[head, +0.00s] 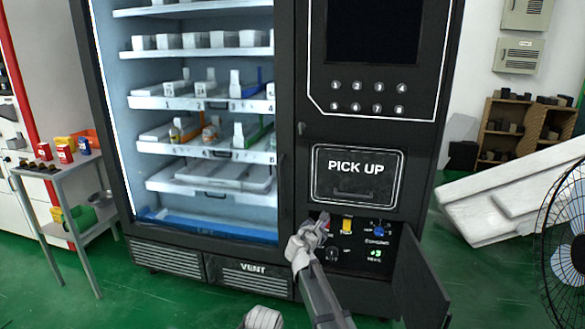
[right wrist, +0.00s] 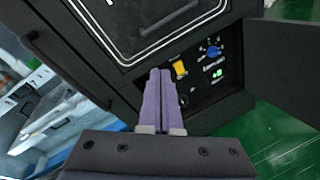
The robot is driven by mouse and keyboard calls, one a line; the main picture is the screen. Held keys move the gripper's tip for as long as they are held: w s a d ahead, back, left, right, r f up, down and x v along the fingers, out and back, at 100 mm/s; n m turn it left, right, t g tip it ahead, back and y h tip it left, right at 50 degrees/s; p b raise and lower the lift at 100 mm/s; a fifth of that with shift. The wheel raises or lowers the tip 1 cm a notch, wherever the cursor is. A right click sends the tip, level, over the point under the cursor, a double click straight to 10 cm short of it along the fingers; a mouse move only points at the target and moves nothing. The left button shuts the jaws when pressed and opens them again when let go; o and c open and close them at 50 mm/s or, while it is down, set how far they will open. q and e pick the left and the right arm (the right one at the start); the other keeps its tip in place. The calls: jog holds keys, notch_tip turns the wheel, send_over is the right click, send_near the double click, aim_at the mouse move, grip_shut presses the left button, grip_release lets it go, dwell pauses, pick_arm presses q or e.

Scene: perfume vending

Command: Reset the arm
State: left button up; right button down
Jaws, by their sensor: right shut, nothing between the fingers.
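My right gripper (head: 320,222) is in front of the open lower compartment of the black vending machine (head: 285,110). In the right wrist view its two fingers (right wrist: 160,74) are together with nothing between them. They point at the control panel (head: 375,259) below the PICK UP hatch (head: 357,176). The panel has a yellow switch (right wrist: 180,68), a blue knob (right wrist: 213,51) and a green light (right wrist: 217,74). The fingers hide part of the panel's left side, so I cannot tell whether they touch it.
The compartment's dark door (head: 420,280) stands open to the right of my right arm. A small side table (head: 62,168) with little boxes stands at the left. A fan (head: 570,235) and a white slab (head: 500,200) are at the right. Green floor is clear at lower left.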

jog(key=s+a+f+m+g+y, duration=0.2)
jog(key=s+f+m+g, duration=0.4)
jog(key=s, duration=0.8)
jog(key=s+a+f+m+g+y, duration=0.25)
jog(key=s+f+m, duration=0.4)
jog(key=s, duration=0.75)
jog(key=s+a+f+m+g+y, duration=0.1)
jog(key=s+a+f+m+g, duration=0.2)
jog(key=s+f+m+g, duration=0.7)
jog(key=s+r+n+t+p, duration=0.1)
jog(key=s+r+t+p, duration=0.1)
jog(key=r+p, duration=1.1)
jog(key=s+r+n+t+p, duration=0.1)
jog(key=s+r+t+p, duration=0.1)
jog(key=r+p, duration=1.1)
notch_tip(320, 180, up, 5)
jog(key=shift+s+a+r, duration=0.15)
jog(key=shift+s+a, duration=0.15)
jog(key=shift+y, duration=0.25)
